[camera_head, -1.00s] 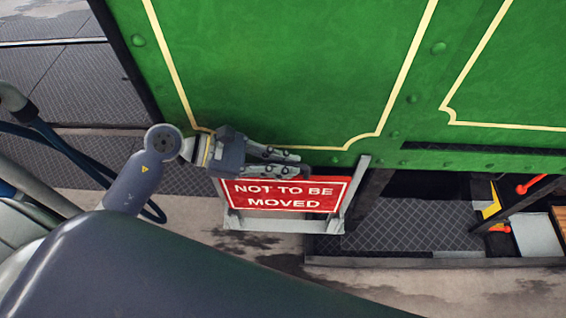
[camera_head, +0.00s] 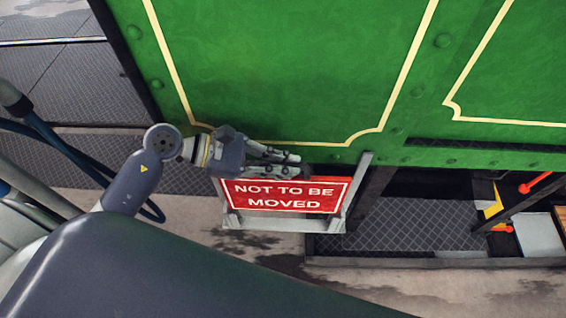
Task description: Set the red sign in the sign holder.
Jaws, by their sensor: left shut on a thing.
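The red sign (camera_head: 285,196) reads "NOT TO BE MOVED" in white letters inside a white border. It sits between the side posts of the grey sign holder (camera_head: 275,224), its lower edge at the holder's bottom rail. The holder hangs below the green tram panel. My left gripper (camera_head: 303,166) reaches in from the left and is shut on the sign at its top edge. Its fingers hide part of that edge. I cannot tell whether the sign rests fully on the bottom rail. My right gripper is out of view.
The green tram side (camera_head: 290,70) with cream lines rises just behind the sign and my gripper. A dark step plate (camera_head: 415,225) lies to the right of the holder. Blue-black hoses (camera_head: 65,150) hang at the left. Wet pavement (camera_head: 400,285) is clear below.

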